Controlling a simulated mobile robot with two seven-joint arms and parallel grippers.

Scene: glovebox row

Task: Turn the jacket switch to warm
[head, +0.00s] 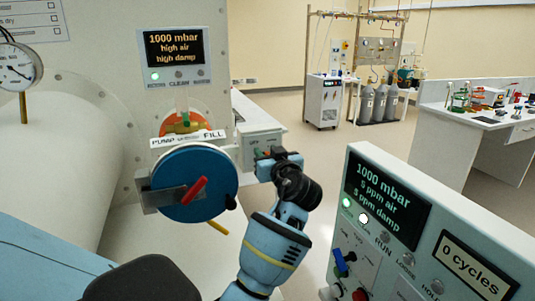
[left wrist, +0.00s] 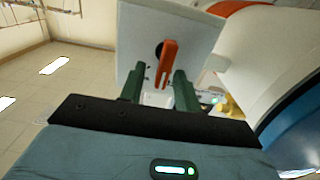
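An orange-red lever (left wrist: 169,62) stands out from the face of a grey box (left wrist: 137,35) in the left wrist view, nearly upright and slightly tilted, beside a dark round spot. I take it for the jacket switch; no label is readable there. My left gripper (left wrist: 160,70) has its two green fingers apart, one on each side of the lever's lower part, with visible gaps. In the head view, my left gripper (head: 267,155) is at the front of a small grey box (head: 262,136) and hides most of its switch. My right gripper is out of view.
A blue round door (head: 192,165) with a red handle (head: 195,190) is just left of my left gripper. A display (head: 173,49) reads 1000 mbar, high air, high damp. A control panel (head: 450,243) stands at the right front. Open floor (head: 335,150) lies behind.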

